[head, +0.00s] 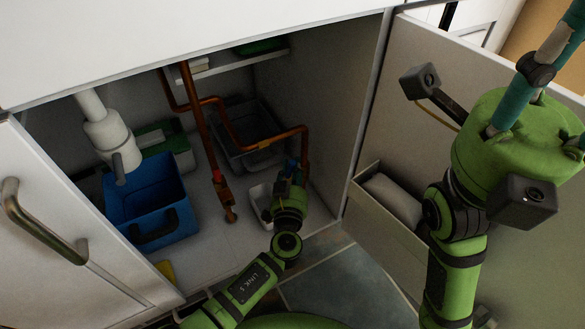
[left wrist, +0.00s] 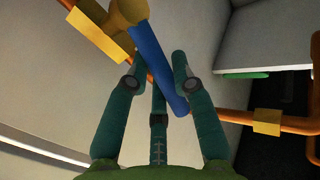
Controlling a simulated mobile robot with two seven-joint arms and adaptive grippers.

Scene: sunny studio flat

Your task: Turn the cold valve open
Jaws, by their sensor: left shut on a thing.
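The cold valve's blue lever (left wrist: 158,65) runs out from a brass-coloured body (left wrist: 128,12) at the top of the left wrist view. It slants at an angle across the copper pipe. My left gripper (left wrist: 157,75) has its teal fingers closed around the lever from both sides. In the head view the blue lever (head: 291,164) is small and partly hidden by my left gripper (head: 290,178), which reaches into the cabinet. My right gripper (head: 540,70) is at the upper right, away from the valve, its fingertips cut off by the frame.
A red valve (head: 220,182) sits on the other copper pipe (head: 192,105). The open right door (head: 400,110) carries a bin (head: 385,225).

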